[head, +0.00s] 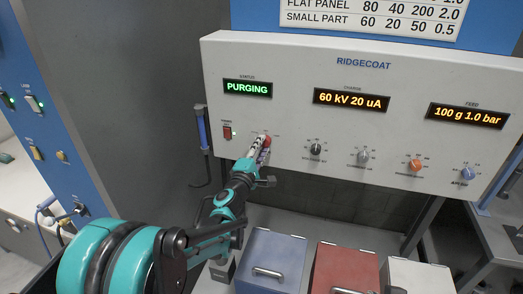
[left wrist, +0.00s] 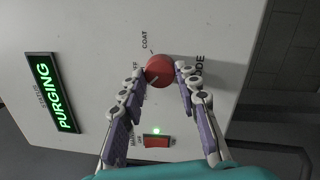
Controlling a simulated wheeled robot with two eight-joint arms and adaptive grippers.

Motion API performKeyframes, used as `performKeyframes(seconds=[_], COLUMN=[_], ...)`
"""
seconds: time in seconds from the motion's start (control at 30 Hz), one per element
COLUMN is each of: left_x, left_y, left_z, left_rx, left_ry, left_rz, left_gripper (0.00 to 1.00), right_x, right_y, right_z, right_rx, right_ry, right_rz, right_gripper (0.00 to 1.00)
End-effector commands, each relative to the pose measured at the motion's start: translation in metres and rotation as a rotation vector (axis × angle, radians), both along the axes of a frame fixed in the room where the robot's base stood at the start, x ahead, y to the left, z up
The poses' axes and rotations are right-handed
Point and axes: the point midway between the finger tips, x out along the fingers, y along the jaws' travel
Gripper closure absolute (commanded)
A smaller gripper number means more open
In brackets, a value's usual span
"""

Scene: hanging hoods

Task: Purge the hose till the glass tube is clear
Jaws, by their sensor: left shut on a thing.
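The red mode knob (head: 265,141) is on the white RIDGECOAT panel. My left gripper (head: 262,150) is shut on it; in the left wrist view the two fingertips press the red knob (left wrist: 160,70) from both sides. A pale mark on the knob points down-left in that view. The status display (head: 248,88) reads PURGING in green. An upright tube (head: 203,133) at the panel's left edge shows blue inside, and a dark hose (head: 207,172) hangs by it. My right gripper is not in view.
A red power switch (head: 227,132) sits left of the knob, with a green light by it in the wrist view. Black, grey, orange and blue knobs line the panel to the right. Blue (head: 270,255), red (head: 345,265) and white (head: 415,275) lidded boxes stand below.

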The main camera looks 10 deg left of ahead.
Motion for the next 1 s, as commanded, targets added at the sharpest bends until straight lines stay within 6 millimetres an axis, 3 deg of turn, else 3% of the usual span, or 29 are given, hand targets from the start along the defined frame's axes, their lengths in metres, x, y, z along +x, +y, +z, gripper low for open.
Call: performKeyframes(seconds=[0.4,0.97,1.0], left_x=[-0.0005,-0.0006,-0.0006], left_y=[-0.0008,-0.0007,-0.0007], left_z=[-0.0016,-0.0014,-0.0014], left_rx=[-0.203,-0.237,-0.237], left_ry=[0.008,0.009,0.009], left_rz=[0.001,0.002,0.002], left_gripper=[0.97,0.97,0.66], right_x=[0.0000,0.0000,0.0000], right_y=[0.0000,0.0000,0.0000], right_z=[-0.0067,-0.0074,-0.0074], right_rx=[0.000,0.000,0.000], right_ry=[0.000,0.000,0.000], right_rz=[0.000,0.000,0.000], right_gripper=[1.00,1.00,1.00])
